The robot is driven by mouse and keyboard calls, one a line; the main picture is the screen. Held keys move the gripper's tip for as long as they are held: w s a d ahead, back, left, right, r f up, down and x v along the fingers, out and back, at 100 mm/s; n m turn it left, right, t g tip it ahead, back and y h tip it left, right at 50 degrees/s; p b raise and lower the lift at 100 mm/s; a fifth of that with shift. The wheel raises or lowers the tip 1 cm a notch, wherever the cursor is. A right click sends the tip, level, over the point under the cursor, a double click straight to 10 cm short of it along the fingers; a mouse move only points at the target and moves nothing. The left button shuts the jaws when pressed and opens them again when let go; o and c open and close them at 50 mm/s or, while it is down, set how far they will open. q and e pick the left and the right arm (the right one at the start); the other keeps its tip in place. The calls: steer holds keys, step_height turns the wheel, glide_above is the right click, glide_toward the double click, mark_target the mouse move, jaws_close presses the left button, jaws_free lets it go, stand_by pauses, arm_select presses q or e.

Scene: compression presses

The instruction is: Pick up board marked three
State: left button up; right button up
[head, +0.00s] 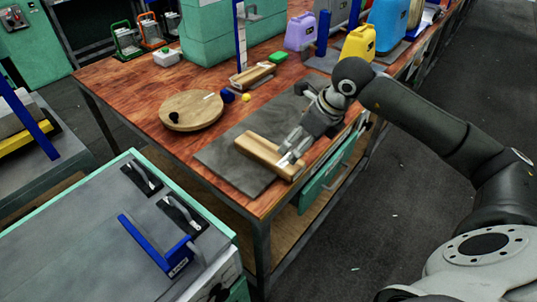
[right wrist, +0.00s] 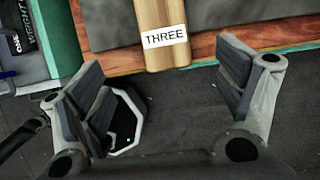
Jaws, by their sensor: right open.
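A light wooden board (head: 258,149) lies on the grey mat near the front edge of the wooden table. In the right wrist view the board (right wrist: 160,16) has a white label reading "THREE" on its near end. My right gripper (head: 289,152) comes in from the right and is at the board's near right end. In the wrist view my right gripper (right wrist: 162,88) is open, its fingers apart and nothing between the pads, with the labelled end just ahead of the gap. My left gripper is not in view.
The grey mat (head: 222,158) covers the table's front part. A round wooden disc (head: 190,112) lies to its left. Another wooden board (head: 252,76) lies farther back beside a blue post. Purple, yellow and blue weights stand behind. A grey-topped bench (head: 90,240) stands front left.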

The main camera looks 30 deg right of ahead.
steer(key=shift+w+d+f, duration=0.1)
steer(key=shift+d+f, duration=0.05)
steer(key=shift+f, duration=0.2)
glide_above(287, 162)
steer(key=s+d, duration=0.1)
steer(key=s, duration=0.1)
step_height(287, 162, down, 4)
steer(key=shift+w+f+p, duration=0.1)
steer(key=shift+p, duration=0.2)
steer(key=shift+p+x, duration=0.65)
steer(key=shift+x, duration=2.1)
steer(key=shift+d, duration=0.1)
steer(key=c, duration=1.4)
